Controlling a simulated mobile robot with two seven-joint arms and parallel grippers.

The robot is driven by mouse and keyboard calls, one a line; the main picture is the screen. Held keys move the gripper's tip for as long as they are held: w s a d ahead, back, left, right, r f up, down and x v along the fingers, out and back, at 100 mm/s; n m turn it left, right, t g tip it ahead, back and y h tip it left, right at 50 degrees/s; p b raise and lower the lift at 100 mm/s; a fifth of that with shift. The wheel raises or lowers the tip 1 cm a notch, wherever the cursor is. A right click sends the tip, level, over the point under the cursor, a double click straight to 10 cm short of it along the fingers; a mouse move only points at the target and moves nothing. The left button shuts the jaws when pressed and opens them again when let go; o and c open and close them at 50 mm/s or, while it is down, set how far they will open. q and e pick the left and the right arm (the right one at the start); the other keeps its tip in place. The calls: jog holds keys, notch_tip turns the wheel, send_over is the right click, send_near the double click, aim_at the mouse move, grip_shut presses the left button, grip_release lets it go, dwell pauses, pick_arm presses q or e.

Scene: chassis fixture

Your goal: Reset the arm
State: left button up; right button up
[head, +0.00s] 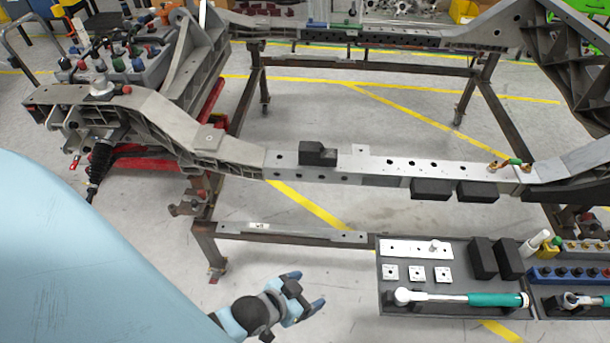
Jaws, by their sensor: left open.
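My left arm (75,250), light blue, fills the lower left of the head view. Its gripper (307,290) is open and empty at the bottom centre, over the grey floor. It is apart from the chassis and to the left of the tool tray. The lower part of the arm passes out of the picture. My right gripper is not in view.
A metal chassis rail (350,168) crosses the middle on a brown steel stand (285,236). A dark tray (380,307) at the lower right holds a teal-handled wrench (497,300), square plates and black blocks. Open floor (260,240) lies left of the tray.

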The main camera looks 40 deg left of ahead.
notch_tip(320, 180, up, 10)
jog(key=p, duration=1)
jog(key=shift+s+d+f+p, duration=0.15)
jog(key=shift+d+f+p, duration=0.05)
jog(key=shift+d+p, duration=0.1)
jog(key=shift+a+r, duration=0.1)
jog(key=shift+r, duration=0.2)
